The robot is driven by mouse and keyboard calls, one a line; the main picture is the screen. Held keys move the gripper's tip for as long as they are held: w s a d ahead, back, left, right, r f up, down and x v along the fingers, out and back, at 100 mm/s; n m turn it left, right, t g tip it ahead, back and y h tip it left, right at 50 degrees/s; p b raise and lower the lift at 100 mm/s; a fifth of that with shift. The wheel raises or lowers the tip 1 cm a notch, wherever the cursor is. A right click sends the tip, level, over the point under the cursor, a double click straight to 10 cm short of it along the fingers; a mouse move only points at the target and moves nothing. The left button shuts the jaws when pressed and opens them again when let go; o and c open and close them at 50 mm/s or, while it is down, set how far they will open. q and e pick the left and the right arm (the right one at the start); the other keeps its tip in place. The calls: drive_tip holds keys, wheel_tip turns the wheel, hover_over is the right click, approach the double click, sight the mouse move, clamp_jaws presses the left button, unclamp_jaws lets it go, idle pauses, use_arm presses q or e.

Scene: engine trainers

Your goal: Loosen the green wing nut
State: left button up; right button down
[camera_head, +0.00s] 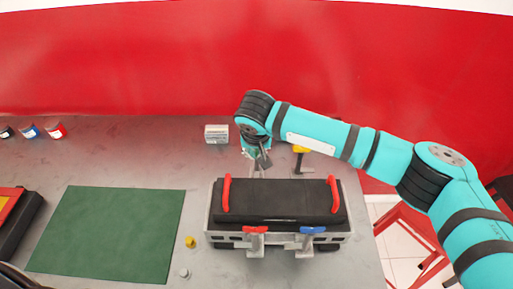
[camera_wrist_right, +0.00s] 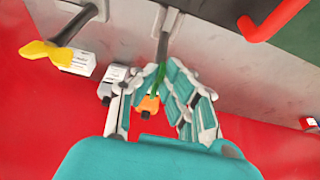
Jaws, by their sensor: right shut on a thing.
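The engine trainer (camera_head: 280,200) stands on the grey table, with a black cover and two red handles. My right gripper (camera_head: 256,160) is at its back left side, pointing down. In the right wrist view, my right gripper (camera_wrist_right: 152,82) is shut on the green wing nut (camera_wrist_right: 137,76), at the end of a grey post (camera_wrist_right: 167,35). The fingers hide part of the nut, and it cannot be made out in the head view. A yellow wing nut (camera_head: 300,149) is at the back right; it also shows in the right wrist view (camera_wrist_right: 45,53). My left gripper is not in view.
A red wing nut (camera_head: 255,229) and a blue wing nut (camera_head: 313,230) are at the trainer's front. A green mat (camera_head: 110,233) lies at the left. A red wall (camera_head: 200,60) closes the back.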

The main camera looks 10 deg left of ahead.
drive_tip(key=shift+w+d+n+g+y, duration=0.35)
drive_tip(key=shift+n+g+y, duration=0.4)
drive_tip(key=shift+n, duration=2.2)
drive_tip(key=shift+w+d+n+g+y, duration=0.15)
drive_tip(key=shift+w+n+g+y, duration=0.6)
drive_tip(key=shift+n, duration=2.25)
drive_tip(key=shift+w+d+n+g+y, duration=0.1)
drive_tip(key=shift+d+n+g+y, duration=0.2)
drive_tip(key=shift+n+g, duration=1.75)
drive_tip(key=shift+n+t, duration=0.85)
drive_tip(key=shift+n, duration=0.15)
drive_tip(key=c, duration=1.5)
unclamp_jaws()
